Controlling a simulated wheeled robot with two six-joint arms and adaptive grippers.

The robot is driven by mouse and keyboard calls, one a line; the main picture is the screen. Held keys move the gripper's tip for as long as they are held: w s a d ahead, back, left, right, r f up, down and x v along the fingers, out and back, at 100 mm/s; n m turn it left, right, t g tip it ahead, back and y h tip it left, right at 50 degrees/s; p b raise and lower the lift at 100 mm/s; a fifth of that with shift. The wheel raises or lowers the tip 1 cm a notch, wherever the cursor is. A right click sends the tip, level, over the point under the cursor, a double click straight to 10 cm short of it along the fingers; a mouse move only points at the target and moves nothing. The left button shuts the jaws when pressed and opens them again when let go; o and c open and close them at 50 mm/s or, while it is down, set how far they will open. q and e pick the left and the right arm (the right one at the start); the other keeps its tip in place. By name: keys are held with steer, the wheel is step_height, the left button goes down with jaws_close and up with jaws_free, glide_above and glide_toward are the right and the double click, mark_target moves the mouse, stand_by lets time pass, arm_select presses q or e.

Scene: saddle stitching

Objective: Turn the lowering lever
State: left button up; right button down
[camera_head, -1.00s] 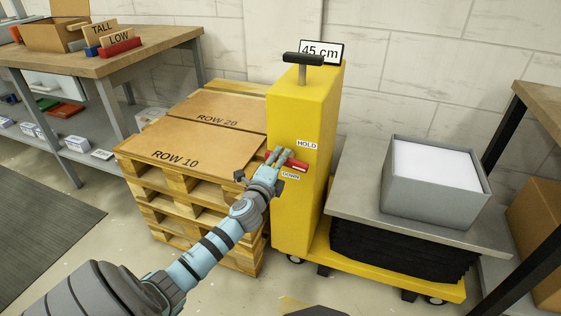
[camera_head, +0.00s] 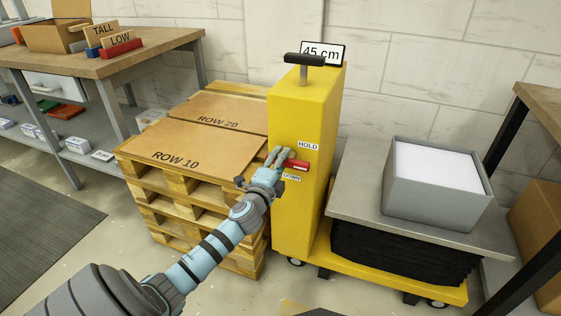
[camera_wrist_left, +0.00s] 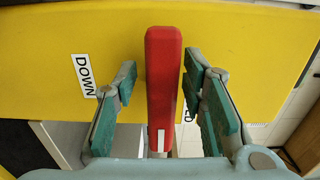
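The red lever (camera_head: 297,165) sits on the face of the yellow lift column (camera_head: 296,115), between the HOLD label (camera_head: 308,146) above and the DOWN label (camera_head: 291,177) below. My left gripper (camera_head: 280,154) is at the lever in the head view. In the left wrist view the lever (camera_wrist_left: 163,75) stands between the two green-padded fingers of my left gripper (camera_wrist_left: 160,105), with a visible gap on each side. The gripper is open. The HOLD label is mostly hidden behind the right finger in that view. My right gripper is not in view.
The lift platform (camera_head: 350,197) carries a grey bin (camera_head: 430,207) of white paper. A pallet (camera_head: 180,195) with brown boards stands left of the column. A workbench (camera_head: 120,60) is at the back left.

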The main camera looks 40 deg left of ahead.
arm_select(q)
steer(key=v, duration=1.2)
